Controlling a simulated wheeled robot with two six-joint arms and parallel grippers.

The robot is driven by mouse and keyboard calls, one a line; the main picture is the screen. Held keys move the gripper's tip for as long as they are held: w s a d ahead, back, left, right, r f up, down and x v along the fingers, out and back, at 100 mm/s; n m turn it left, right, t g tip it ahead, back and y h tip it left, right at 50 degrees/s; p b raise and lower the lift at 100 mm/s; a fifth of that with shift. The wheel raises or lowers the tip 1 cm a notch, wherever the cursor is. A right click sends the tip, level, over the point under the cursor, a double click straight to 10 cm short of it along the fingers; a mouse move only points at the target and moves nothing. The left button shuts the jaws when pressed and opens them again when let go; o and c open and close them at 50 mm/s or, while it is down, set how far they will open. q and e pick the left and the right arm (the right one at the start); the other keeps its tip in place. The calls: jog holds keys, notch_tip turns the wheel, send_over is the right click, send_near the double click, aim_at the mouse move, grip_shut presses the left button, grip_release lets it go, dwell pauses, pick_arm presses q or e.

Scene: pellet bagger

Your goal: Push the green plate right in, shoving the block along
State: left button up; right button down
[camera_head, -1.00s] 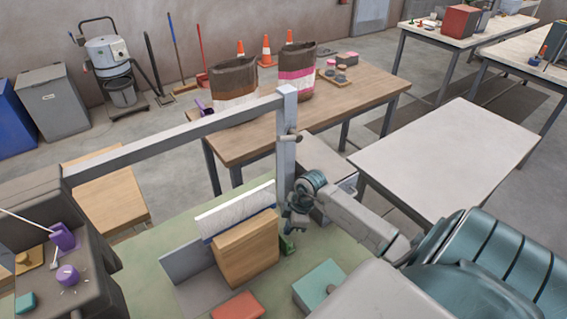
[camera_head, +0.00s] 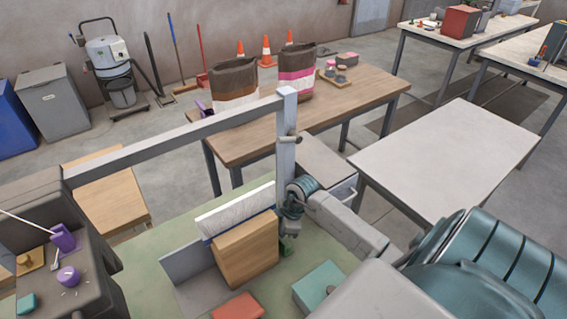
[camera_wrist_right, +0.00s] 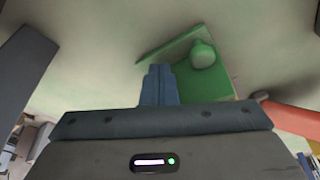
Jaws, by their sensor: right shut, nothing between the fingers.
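The green plate (camera_wrist_right: 190,82) has a rounded green knob (camera_wrist_right: 202,54) and shows in the right wrist view just beyond my fingers. In the head view only a sliver of it shows, beside the right end of the wooden block (camera_head: 247,252); my gripper hides the rest. The block stands upright on the pale green bench top, in front of a white brush-like strip. My right gripper (camera_wrist_right: 158,68) is shut and empty, its fingertips close to the plate; I cannot tell whether they touch it. My left gripper is out of view.
A grey post (camera_head: 286,150) with a crossbar rises right behind my right wrist. A grey angled plate (camera_head: 195,275) lies left of the block. A red pad (camera_head: 238,306) and a teal box (camera_head: 318,286) sit in front. A dark control box (camera_head: 60,265) stands at left.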

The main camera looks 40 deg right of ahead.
jog(key=shift+w+a+p, duration=0.2)
jog(key=shift+a+p, duration=0.05)
jog(key=shift+a, duration=1.5)
jog(key=shift+w+a+p, duration=0.2)
jog(key=shift+a, duration=1.55)
jog(key=w+d+p+v, duration=0.1)
jog(key=p+v, duration=0.5)
jog(key=v, duration=0.2)
jog(key=shift+r, duration=0.2)
jog(key=shift+d, duration=0.1)
